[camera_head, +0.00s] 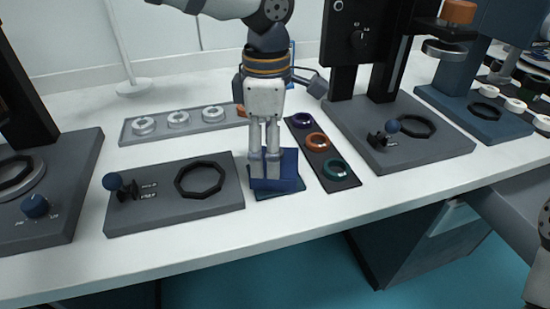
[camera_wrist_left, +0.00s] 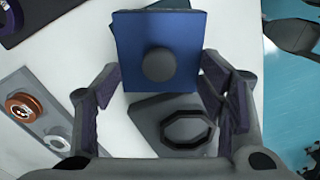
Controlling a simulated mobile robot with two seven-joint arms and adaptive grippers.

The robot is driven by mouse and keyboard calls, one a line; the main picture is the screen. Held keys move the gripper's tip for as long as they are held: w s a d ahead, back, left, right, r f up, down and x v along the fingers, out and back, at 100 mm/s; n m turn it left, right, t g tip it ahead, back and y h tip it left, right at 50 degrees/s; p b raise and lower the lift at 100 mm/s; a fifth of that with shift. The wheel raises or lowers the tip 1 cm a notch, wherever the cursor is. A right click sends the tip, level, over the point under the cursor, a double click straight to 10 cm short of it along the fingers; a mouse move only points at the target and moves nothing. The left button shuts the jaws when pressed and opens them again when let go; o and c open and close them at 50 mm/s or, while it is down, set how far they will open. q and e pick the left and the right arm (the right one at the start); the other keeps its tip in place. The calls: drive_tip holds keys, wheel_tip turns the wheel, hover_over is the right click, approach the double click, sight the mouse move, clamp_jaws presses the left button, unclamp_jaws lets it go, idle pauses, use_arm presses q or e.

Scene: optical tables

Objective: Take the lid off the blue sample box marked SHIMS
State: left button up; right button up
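The blue box (camera_head: 290,165) stands on a dark green mat (camera_head: 290,194) at the middle of the table. In the left wrist view the blue lid (camera_wrist_left: 135,40) shows from above, with a round dark knob (camera_wrist_left: 159,64) at its middle. No SHIMS marking is readable. My left gripper (camera_head: 264,168) points down at the box and hides part of it in the head view. In the wrist view its fingers are apart on either side of the knob, with gaps showing, and hold nothing.
A grey plate with a black ring (camera_head: 199,180) lies left of the box. A dark strip (camera_head: 319,151) with coloured rings lies close on its right. A light tray (camera_head: 158,135) with white rings is behind left. Dark stands (camera_head: 345,85) rise behind right.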

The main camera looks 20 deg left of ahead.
use_arm(q)
clamp_jaws()
drive_tip(key=shift+f, duration=0.1)
